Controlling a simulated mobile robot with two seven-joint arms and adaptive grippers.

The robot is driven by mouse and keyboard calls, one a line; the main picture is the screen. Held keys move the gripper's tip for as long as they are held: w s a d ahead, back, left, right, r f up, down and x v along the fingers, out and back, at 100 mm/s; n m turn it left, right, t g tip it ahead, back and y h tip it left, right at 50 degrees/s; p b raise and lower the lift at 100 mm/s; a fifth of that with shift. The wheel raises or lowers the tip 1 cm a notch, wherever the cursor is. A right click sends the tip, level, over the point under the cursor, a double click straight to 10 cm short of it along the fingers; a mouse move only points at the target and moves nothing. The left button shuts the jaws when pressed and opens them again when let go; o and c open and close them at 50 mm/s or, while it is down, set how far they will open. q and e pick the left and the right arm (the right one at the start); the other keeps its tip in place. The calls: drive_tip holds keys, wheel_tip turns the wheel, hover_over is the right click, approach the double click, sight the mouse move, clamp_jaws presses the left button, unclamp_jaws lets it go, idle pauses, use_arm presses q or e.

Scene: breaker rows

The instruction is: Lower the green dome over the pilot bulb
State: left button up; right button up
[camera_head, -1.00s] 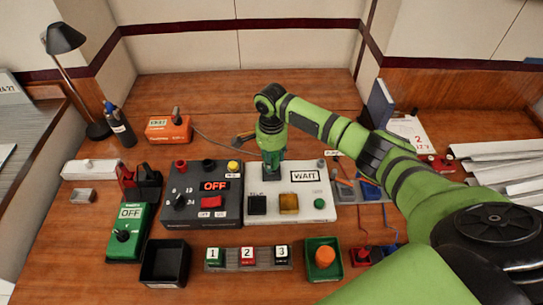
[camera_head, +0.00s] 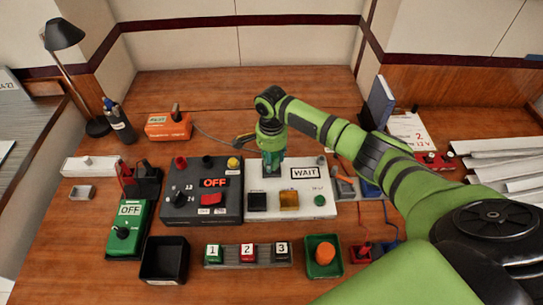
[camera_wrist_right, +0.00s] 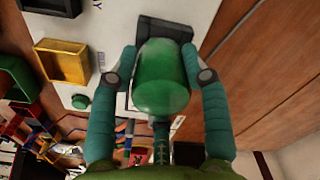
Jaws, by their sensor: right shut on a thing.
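My right gripper (camera_head: 272,166) points down over the back left part of the white WAIT panel (camera_head: 325,208). In the right wrist view the same gripper (camera_wrist_right: 165,75) is shut on the green dome (camera_wrist_right: 162,80), with one finger on each side of it. The dome is translucent and glossy. In the head view the fingers mostly cover the dome. I cannot see the pilot bulb; the dome and gripper may hide it. I cannot tell whether the dome touches the panel. My left gripper is not in view.
The white panel also bears a black square (camera_head: 257,202), a yellow block (camera_head: 289,201) and a green button (camera_head: 319,200). The dark OFF panel (camera_head: 232,213) adjoins it on the left. An orange box (camera_head: 168,127) stands behind left.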

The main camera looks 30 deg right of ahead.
drive_tip(key=shift+f, duration=0.5)
idle(0.3)
drive_tip(key=o, duration=1)
wheel_tip(320, 180, up, 12)
drive_tip(key=shift+r, duration=0.1)
